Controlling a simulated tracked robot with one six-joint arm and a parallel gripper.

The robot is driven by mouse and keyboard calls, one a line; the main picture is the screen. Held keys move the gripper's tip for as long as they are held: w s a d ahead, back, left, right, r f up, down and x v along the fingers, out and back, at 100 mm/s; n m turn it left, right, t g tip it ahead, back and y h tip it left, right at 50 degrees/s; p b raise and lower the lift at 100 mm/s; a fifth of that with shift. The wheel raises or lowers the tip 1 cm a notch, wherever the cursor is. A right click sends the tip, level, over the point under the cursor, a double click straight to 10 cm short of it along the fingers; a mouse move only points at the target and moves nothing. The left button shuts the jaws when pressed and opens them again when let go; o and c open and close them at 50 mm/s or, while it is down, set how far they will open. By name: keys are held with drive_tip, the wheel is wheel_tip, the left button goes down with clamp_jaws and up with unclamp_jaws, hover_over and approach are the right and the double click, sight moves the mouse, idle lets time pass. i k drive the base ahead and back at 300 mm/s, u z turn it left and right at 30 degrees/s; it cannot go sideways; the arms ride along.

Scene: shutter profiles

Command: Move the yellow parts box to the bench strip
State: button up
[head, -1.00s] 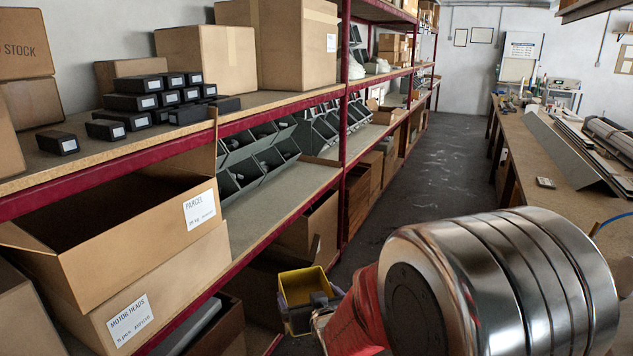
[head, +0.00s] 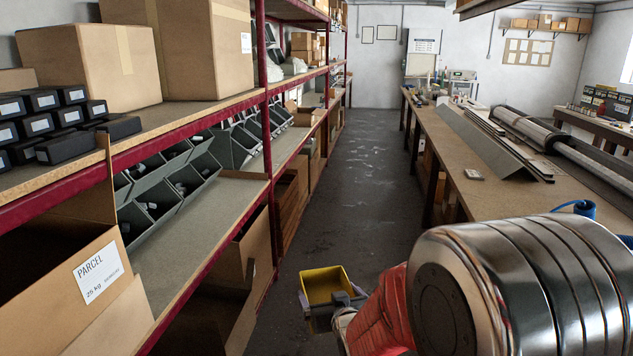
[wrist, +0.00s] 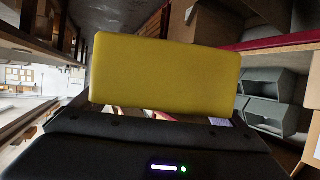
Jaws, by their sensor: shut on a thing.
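The yellow parts box (head: 326,285) is held in front of my body, low over the aisle, with its open top showing in the head view. My gripper (head: 340,304) is shut on it; my arm hides part of the grip. In the wrist view a flat yellow side of the box (wrist: 165,75) fills the middle, just beyond the dark gripper body. The long wooden bench (head: 450,150) runs along the right side of the aisle. Its front strip, nearest the aisle, looks mostly bare; no separate marking is visible there.
Red-edged shelving (head: 225,195) with cartons and grey bins lines the left. The grey aisle floor (head: 350,190) is clear between shelves and bench. A long angled metal profile (head: 485,140), rolls and a small pale item (head: 474,174) lie on the bench. A blue object (head: 584,209) is near its closer end.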

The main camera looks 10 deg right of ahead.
sight(493, 207)
drive_tip(key=z, duration=0.4)
drive_tip(key=i, duration=1.2)
drive_tip(key=z, duration=0.5)
drive_tip(key=i, duration=1.85)
